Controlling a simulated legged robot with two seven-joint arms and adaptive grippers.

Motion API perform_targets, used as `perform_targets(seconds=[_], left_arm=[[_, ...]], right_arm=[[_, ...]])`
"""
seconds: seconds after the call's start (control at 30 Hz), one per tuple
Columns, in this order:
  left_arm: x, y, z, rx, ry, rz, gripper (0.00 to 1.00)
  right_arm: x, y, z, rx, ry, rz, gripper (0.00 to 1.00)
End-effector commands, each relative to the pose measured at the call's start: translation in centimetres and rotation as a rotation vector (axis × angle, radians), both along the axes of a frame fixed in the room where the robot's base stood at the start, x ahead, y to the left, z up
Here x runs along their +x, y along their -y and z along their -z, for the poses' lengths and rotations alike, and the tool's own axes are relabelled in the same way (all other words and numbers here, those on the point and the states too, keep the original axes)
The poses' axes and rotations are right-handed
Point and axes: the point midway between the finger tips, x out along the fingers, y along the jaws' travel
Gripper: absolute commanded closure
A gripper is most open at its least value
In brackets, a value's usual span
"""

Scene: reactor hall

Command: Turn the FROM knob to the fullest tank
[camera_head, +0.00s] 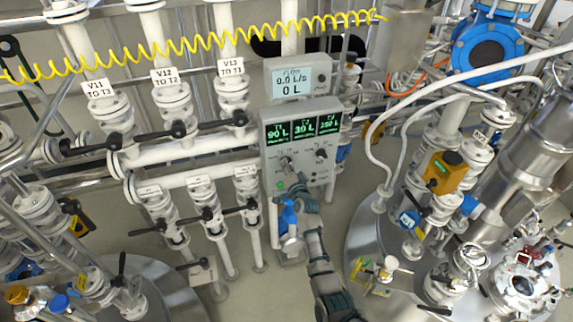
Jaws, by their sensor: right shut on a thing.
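The grey control panel (332,176) stands near the middle of the view. It has three green tank displays (303,129) that seem to read about 90 L, 30 L and 390 L; the digits are small and blurred. Below them are two knobs: the left one, the FROM knob (285,161), and the right knob (321,154). Their labels and pointer angles are too small to read. My left gripper is not in view.
A flow meter (298,76) reading 0.0 L/s and 0 L sits on top of the panel. White pipes with black-handled valves (172,131) stand to the left. A yellow coiled cable (200,45) crosses above. Steel vessels and white hoses crowd the right.

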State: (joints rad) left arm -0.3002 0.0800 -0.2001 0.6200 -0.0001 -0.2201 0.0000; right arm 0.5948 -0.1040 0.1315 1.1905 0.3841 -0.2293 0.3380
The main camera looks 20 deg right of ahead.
Motion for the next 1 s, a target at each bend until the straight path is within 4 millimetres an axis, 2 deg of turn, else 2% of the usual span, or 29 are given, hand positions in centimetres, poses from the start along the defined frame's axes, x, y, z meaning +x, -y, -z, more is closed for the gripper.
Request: perform_targets(seconds=[0.03,0.4,0.93,0.97,1.0], left_arm=[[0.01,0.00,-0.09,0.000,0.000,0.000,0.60],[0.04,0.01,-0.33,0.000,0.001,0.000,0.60],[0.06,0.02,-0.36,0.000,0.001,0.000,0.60],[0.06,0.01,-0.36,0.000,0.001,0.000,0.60],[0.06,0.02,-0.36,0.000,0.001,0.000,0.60]], right_arm=[[-0.15,-0.22,0.88,0.031,-0.019,-0.004,1.00],[-0.15,-0.18,0.91,0.172,-0.024,-0.003,1.00],[-0.14,-0.18,0.94,0.192,-0.024,-0.002,1.00],[-0.14,-0.18,0.94,0.192,-0.024,-0.002,0.81],[-0.14,-0.17,0.93,0.192,-0.024,-0.002,0.71]])
